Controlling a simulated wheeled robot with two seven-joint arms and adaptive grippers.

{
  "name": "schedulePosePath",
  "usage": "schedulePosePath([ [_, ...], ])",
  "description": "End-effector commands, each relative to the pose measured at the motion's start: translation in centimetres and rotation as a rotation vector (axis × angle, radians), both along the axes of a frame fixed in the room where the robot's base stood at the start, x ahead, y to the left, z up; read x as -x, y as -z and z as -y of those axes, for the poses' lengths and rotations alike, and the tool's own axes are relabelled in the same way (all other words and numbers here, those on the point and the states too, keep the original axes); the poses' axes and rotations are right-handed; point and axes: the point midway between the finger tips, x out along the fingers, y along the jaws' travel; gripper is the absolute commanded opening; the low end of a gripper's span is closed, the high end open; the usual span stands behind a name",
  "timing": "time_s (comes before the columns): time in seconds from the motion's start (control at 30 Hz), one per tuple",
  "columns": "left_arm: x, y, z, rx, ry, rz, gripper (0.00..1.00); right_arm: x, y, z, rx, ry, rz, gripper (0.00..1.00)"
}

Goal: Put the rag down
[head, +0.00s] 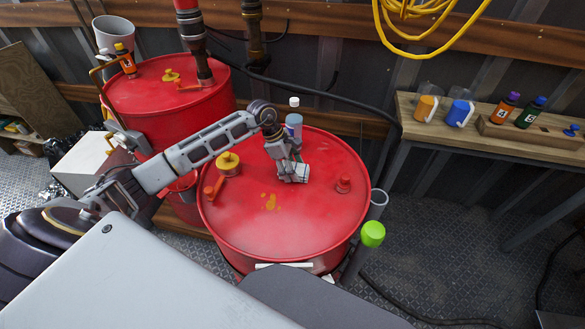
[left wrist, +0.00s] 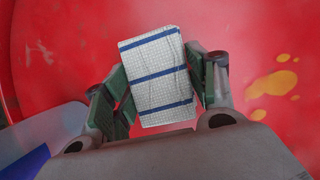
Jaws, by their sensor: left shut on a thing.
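The rag (left wrist: 157,80) is a white folded cloth with blue stripes. My left gripper (left wrist: 158,95) is shut on it, one green-padded finger on each side. In the head view the left gripper (head: 290,172) points down over the top of the front red drum (head: 320,225), with the rag (head: 297,174) at its fingertips. The rag is at or just above the drum top; I cannot tell whether it touches. My right gripper does not show.
A bottle with a white cap (head: 294,122) stands behind the gripper on the drum. A second red drum (head: 170,95) stands behind left. A wooden bench (head: 470,133) holds several bottles.

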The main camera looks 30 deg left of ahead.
Motion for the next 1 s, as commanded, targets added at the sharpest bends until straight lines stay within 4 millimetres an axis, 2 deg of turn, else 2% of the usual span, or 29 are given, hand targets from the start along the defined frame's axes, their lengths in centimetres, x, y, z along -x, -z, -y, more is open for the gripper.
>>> schedulePosePath([
  [0.3, 0.0, 0.3, 0.0, 0.001, 0.001, 0.002, 0.38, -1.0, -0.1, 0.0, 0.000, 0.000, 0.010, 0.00],
  [0.63, 0.0, 0.7, 0.0, 0.000, 0.001, 0.001, 0.38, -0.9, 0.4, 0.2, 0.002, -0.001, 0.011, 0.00],
  [0.67, 0.0, 0.7, 0.0, 0.000, 0.000, 0.001, 0.61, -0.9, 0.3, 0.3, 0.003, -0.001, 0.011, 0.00],
  [0.8, 0.0, 0.6, 0.0, 0.000, 0.000, 0.000, 0.79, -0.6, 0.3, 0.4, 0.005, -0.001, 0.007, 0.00],
  [1.0, 0.0, 0.6, 0.0, 0.000, 0.000, 0.001, 0.79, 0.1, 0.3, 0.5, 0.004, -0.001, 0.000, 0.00],
])
